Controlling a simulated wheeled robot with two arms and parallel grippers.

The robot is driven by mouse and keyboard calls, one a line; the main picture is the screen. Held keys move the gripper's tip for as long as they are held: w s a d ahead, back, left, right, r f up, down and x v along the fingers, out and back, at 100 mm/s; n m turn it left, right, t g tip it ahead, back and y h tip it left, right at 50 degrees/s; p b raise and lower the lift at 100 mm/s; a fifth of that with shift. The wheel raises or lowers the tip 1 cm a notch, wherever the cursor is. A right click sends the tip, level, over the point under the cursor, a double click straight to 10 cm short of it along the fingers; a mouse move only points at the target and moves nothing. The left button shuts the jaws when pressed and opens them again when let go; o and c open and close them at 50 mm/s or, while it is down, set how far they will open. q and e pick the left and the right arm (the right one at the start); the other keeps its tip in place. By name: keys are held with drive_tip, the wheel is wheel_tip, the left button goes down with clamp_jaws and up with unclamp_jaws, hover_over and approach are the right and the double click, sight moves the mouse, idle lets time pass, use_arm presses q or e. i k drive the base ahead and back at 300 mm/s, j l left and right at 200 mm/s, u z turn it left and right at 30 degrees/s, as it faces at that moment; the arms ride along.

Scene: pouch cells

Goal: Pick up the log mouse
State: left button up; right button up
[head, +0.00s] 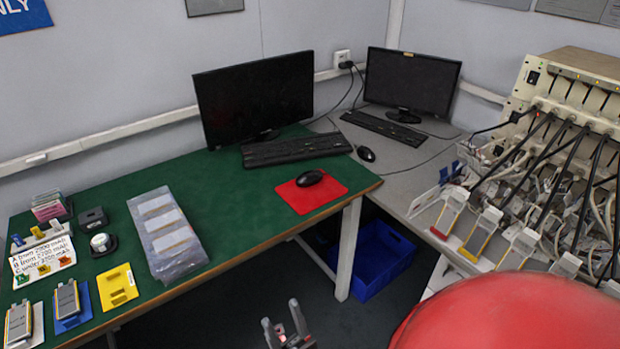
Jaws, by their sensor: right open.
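Two black computer mice are in view, and I cannot tell from any label which is the log mouse. One mouse (309,178) lies on a red mat (334,193) near the right end of the green table. The other mouse (366,153) lies on the grey desk beside a keyboard, farther back. My right gripper (281,322) is at the bottom edge of the head view, open and empty, well in front of the green table and away from both mice. My left gripper is out of view.
The green table (235,215) holds a monitor (254,97), a keyboard (295,149), a clear bagged stack (166,234) and several cells. A blue crate (378,262) sits on the floor. A cabled rack (575,85) stands at right. The table before the red mat is clear.

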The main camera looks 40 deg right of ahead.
sight(310, 177)
drive_tip(key=i+l+z, duration=0.1)
drive_tip(key=z, duration=0.3)
drive_tip(key=i+z, duration=0.2)
drive_tip(key=z, duration=0.2)
drive_tip(key=i+z, duration=0.2)
drive_tip(key=z, duration=0.2)
